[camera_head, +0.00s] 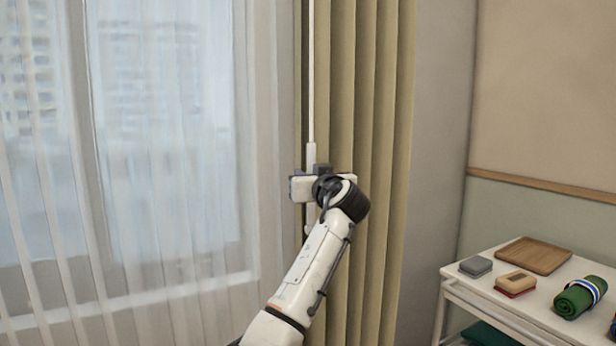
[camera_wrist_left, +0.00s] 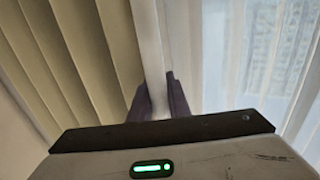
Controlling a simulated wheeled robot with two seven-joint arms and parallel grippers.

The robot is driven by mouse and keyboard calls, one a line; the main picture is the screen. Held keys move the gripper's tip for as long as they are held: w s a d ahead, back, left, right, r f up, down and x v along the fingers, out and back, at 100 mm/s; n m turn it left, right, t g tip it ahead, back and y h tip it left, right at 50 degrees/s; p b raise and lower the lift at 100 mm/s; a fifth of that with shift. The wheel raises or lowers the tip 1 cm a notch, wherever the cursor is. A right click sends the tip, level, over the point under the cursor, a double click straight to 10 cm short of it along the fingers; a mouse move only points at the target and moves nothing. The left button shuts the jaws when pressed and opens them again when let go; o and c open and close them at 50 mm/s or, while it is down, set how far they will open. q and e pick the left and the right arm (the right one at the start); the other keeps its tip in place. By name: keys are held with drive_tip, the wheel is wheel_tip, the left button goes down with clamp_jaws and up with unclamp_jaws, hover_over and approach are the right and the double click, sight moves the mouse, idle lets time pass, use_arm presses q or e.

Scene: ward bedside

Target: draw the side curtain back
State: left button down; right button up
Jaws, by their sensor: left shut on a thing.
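The side curtain (camera_head: 377,110) is olive-beige and hangs in gathered vertical folds at the right side of the window. It also shows at the left of the left wrist view (camera_wrist_left: 65,50). A thin white wand (camera_head: 311,90) hangs along the curtain's left edge and has a thicker handle at its lower part. My left gripper (camera_head: 311,172) is shut on the wand's handle; in the left wrist view the wand (camera_wrist_left: 150,45) passes between its two dark fingers (camera_wrist_left: 158,100). The gripper hides part of the handle. My right gripper is in neither view.
A sheer white curtain (camera_head: 170,150) covers the window at the left. A white trolley (camera_head: 455,285) stands at the lower right with a wooden tray (camera_head: 530,256), a grey box (camera_head: 475,266), a brown-and-red block (camera_head: 515,283) and a green roll (camera_head: 578,298). Bare wall lies between curtain and trolley.

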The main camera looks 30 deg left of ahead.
use_arm(q)
drive_tip(key=c, duration=2.1)
unclamp_jaws()
drive_tip(key=shift+d+r, duration=0.15)
drive_tip(key=shift+r, duration=0.05)
drive_tip(key=o, duration=0.4)
drive_tip(key=shift+w+f, duration=0.15)
drive_tip(key=shift+w, duration=0.15)
drive_tip(key=shift+o, duration=0.2)
drive_tip(key=shift+s, duration=0.1)
drive_tip(key=b+v, duration=0.2)
drive_tip(key=v, duration=0.8)
drive_tip(key=shift+s, duration=0.15)
